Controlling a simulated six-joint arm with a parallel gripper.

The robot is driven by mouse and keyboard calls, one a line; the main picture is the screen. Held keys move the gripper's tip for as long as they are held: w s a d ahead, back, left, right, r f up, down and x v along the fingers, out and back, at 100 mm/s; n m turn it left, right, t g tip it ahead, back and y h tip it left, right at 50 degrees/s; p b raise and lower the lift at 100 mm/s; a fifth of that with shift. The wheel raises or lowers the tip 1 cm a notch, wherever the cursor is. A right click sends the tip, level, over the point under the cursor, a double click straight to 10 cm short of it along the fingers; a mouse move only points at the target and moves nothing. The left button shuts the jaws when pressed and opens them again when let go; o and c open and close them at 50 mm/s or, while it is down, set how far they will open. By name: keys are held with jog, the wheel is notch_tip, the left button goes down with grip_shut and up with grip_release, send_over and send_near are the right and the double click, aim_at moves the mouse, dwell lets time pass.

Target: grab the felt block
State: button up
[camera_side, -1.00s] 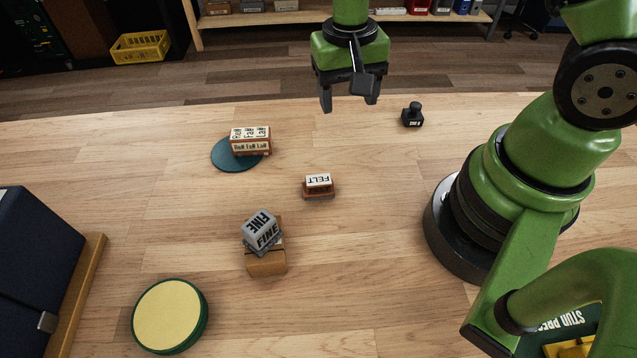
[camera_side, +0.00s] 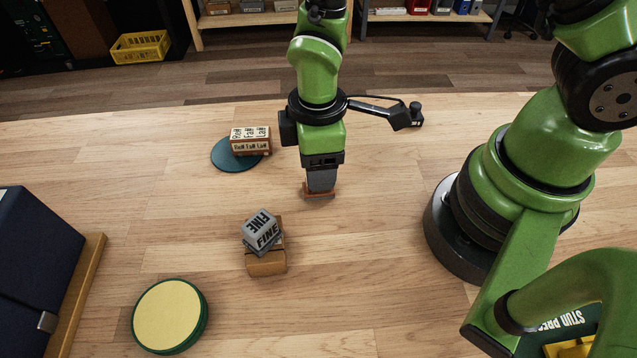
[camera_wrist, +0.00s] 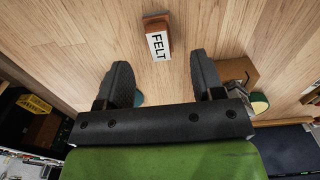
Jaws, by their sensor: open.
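The felt block, a small orange-brown block with a white top lettered FELT, stands on the wooden table. In the side view, only its orange lower part (camera_side: 319,194) shows below my gripper (camera_side: 320,185), which covers the rest. In the wrist view, the felt block (camera_wrist: 158,40) lies ahead of my gripper (camera_wrist: 161,62), roughly centred between its two dark fingers. The fingers are spread apart with nothing between them. Whether the fingertips reach down beside the block cannot be told.
A grey FINE block (camera_side: 262,231) sits tilted on a wooden block (camera_side: 267,262) in front. A lettered block (camera_side: 250,141) rests on a teal disc (camera_side: 226,157) at left. A yellow-topped round pad (camera_side: 170,316) lies front left. A dark blue box (camera_side: 35,260) stands at the left edge.

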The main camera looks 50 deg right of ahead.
jog(key=f, duration=0.5)
jog(key=shift+w+a, duration=0.15)
jog(key=shift+w, duration=0.05)
jog(key=c, duration=1)
